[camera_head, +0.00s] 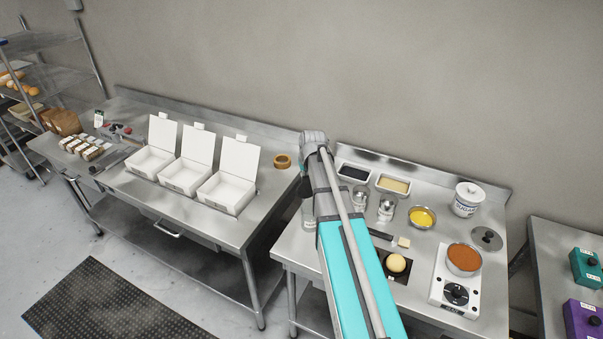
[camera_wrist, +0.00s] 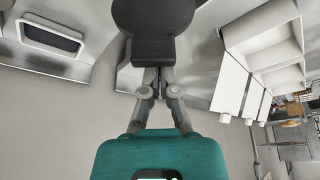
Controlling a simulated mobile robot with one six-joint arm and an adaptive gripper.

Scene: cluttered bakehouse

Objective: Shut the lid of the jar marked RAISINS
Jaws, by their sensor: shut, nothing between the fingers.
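I cannot read the name RAISINS on any jar. Two small clear jars, one (camera_head: 359,196) and another (camera_head: 386,208), stand on the right-hand steel table just right of my arm. A third pale jar (camera_head: 308,217) is partly hidden at the arm's left edge. I cannot tell how their lids stand. In the wrist view my gripper (camera_wrist: 153,52) is shut and empty. A dark round shape (camera_wrist: 152,12) shows at its tips, and I cannot tell what it is. In the head view my arm hides the gripper.
The right-hand table (camera_head: 291,246) also bears a dark tray (camera_head: 354,172), a yellow bowl (camera_head: 422,217), a white SUGAR crock (camera_head: 467,200) and a scale (camera_head: 455,292) with an orange-brown bowl. Open white boxes (camera_head: 228,190) stand on the left table. A gap separates the tables.

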